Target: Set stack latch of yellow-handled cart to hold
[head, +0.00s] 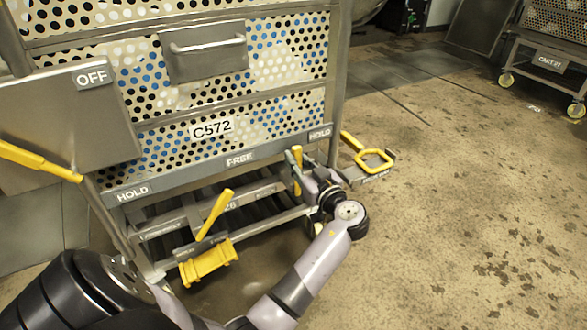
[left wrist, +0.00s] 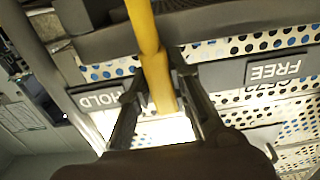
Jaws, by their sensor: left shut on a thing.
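The cart (head: 228,127) has perforated walls, a plate reading C572 and yellow handles. A rail (head: 205,169) along its lower front edge reads HOLD at the left, FREE in the middle and HOLD at the right. An upright yellow latch lever (head: 297,158) stands at the rail's right part, close to the right HOLD label (head: 320,133). My left gripper (head: 303,182) is shut on this lever. In the left wrist view the fingers (left wrist: 162,98) are on either side of the yellow lever (left wrist: 146,35), in front of the HOLD label. My right gripper is not in view.
A tilted yellow lever (head: 215,213) and a yellow pedal-like piece (head: 208,263) sit low at the front. A yellow loop handle (head: 374,161) juts out right. A grey OFF box (head: 65,122) is at the left. Another cart (head: 548,62) stands far right. The right floor is clear.

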